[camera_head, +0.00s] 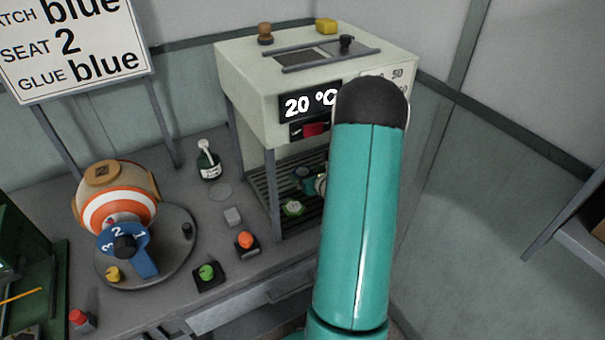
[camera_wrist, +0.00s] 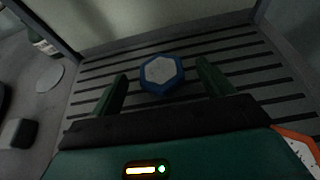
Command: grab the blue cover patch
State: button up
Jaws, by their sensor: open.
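A blue-rimmed, many-sided patch with a pale grey face (camera_wrist: 161,74) lies flat on the slatted rack (camera_wrist: 235,45) in the wrist view. My gripper (camera_wrist: 162,68) is open, with one green finger to the left of the patch and the other to its right. There is a gap on each side, and nothing is held. In the head view my teal arm reaches into the oven-like press (camera_head: 250,105) and hides much of its inside. I cannot clearly make out the blue patch there.
An orange-rimmed white piece (camera_wrist: 298,148) is at the lower right of the wrist view. A press post (camera_head: 273,195) stands left of my arm. A bottle (camera_head: 208,160) and striped ball (camera_head: 118,205) stand further left.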

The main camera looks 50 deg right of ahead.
aim_at(302, 173)
jog(key=x, duration=0.2)
jog(key=shift+w+f, duration=0.2)
jog(key=shift+w, duration=0.1)
jog(key=c, duration=1)
jog(key=shift+c, duration=0.3)
jog(key=shift+d+r, duration=0.1)
jog(key=shift+r, duration=0.05)
